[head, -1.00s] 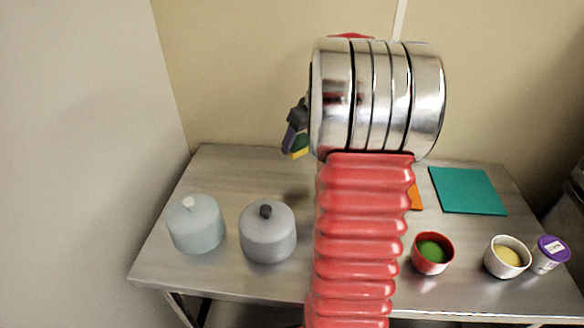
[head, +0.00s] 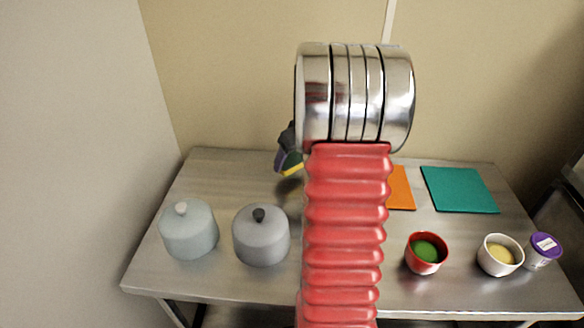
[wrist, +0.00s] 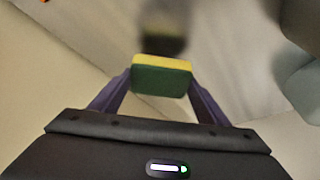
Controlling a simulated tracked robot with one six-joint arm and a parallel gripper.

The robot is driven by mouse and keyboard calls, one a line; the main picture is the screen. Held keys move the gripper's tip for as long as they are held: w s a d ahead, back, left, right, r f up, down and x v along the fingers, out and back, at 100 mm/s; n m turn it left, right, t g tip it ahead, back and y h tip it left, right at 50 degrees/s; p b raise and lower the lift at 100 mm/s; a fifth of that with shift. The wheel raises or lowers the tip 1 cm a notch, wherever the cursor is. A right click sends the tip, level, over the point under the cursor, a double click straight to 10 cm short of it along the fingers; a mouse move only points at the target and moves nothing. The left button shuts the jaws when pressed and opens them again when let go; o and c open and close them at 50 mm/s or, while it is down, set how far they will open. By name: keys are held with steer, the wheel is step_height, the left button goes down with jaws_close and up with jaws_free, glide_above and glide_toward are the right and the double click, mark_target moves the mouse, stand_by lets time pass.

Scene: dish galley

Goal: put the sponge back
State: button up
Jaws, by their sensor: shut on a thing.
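The sponge (wrist: 161,78), yellow on one face and green on the other, is between the two purple fingers of my gripper (wrist: 160,88) in the wrist view. My gripper is shut on it. In the head view the sponge (head: 291,164) shows just left of my arm, over the back left part of the steel table (head: 225,175). It appears held above the table, with a dark blurred patch beyond it in the wrist view. My arm hides most of the gripper and the table's middle in the head view.
A pale blue pot (head: 189,232) and a grey pot (head: 261,238) stand front left. An orange mat (head: 401,190) and a teal mat (head: 460,190) lie back right. A red bowl (head: 426,254), white bowl (head: 500,256) and purple-lidded tub (head: 543,252) stand front right. The back left is clear.

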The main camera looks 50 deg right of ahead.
mark_target(294, 162)
steer(key=shift+f, duration=1.9)
steer(key=o, duration=1)
steer(key=shift+c, duration=0.2)
steer(key=v, duration=1.2)
